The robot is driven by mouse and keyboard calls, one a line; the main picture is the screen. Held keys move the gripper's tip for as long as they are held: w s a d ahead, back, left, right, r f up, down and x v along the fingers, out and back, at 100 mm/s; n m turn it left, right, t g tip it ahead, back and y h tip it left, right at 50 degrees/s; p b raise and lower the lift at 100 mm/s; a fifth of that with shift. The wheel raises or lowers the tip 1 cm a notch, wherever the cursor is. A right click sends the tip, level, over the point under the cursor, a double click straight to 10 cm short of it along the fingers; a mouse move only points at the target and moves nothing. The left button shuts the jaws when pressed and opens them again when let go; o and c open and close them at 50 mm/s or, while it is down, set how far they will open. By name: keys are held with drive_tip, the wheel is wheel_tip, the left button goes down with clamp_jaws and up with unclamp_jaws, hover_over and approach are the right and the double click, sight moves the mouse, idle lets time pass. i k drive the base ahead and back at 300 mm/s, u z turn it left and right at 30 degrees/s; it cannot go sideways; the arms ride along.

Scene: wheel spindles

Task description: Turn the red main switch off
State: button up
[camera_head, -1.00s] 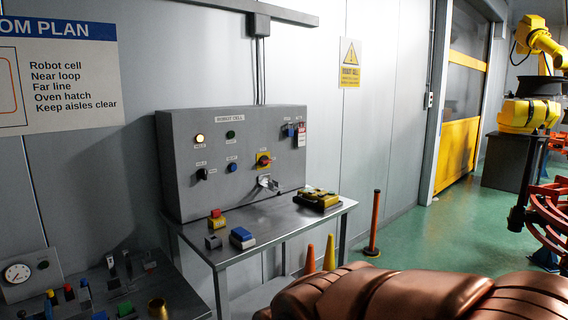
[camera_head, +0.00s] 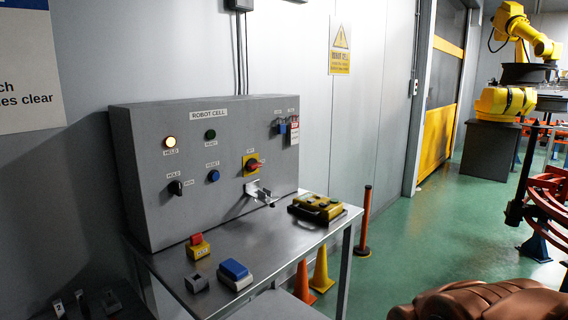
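The red main switch (camera_head: 254,165) is a red rotary handle on a yellow plate. It sits on the right half of the grey ROBOT CELL panel (camera_head: 150,215), above a metal bracket (camera_head: 258,192). The handle looks tilted, but its exact position is too small to read. Padlocks and a red-and-white tag (camera_head: 294,130) hang at the panel's upper right. A copper-coloured part of my own body shows at the bottom right. My gripper is not in view.
A metal table (camera_head: 215,262) under the panel bears a yellow pendant (camera_head: 317,207), a red-topped button box (camera_head: 197,246) and a blue-topped box (camera_head: 235,274). Green floor beyond is partly clear.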

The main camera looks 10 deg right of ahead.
sight(252, 164)
drive_tip(key=u, duration=0.15)
drive_tip(key=i, duration=0.7)
drive_tip(key=u, duration=0.8)
drive_tip(key=i, duration=0.4)
drive_tip(key=u, duration=0.45)
